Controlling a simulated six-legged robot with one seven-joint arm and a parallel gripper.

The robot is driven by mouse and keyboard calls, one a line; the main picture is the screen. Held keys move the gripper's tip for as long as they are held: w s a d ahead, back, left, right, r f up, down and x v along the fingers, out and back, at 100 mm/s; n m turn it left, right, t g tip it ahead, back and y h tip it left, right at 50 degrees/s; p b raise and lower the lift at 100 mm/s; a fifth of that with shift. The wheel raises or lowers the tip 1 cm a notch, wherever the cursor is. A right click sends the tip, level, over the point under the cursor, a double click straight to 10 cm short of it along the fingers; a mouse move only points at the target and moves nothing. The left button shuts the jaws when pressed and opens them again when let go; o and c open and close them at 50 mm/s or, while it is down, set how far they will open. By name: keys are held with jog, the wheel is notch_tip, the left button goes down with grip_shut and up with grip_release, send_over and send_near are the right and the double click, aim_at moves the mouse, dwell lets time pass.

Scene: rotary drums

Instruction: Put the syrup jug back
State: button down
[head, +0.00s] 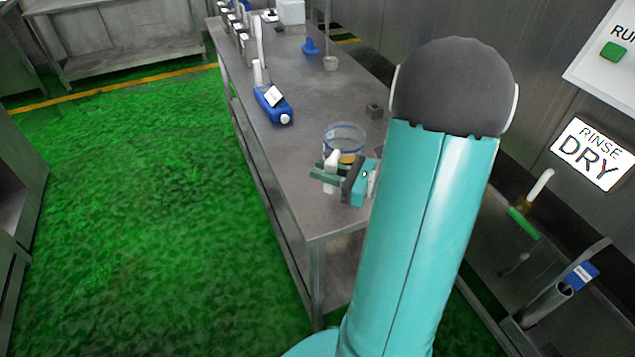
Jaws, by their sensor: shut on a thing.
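A clear round jug (344,134) with a blue rim and some amber liquid low inside is at the near part of the steel table. I take it to be the syrup jug. My gripper (328,174) is right in front of it, with its dark green fingers shut around an upright white piece (331,160) that looks like the jug's handle. The jug looks upright. My gripper and arm hide its lower part, so I cannot tell whether it touches the tabletop.
A RINSE DRY sign (592,153) hangs at right. Green floor lies open at left.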

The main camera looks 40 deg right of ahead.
jog(key=shift+w+f, duration=0.45)
jog(key=shift+f, duration=0.6)
jog(key=shift+w+f, duration=0.5)
jog(key=shift+f, duration=0.5)
jog(key=shift+w+f, duration=0.45)
jog(key=shift+f, duration=0.7)
jog(key=c, duration=1.3)
grip_release()
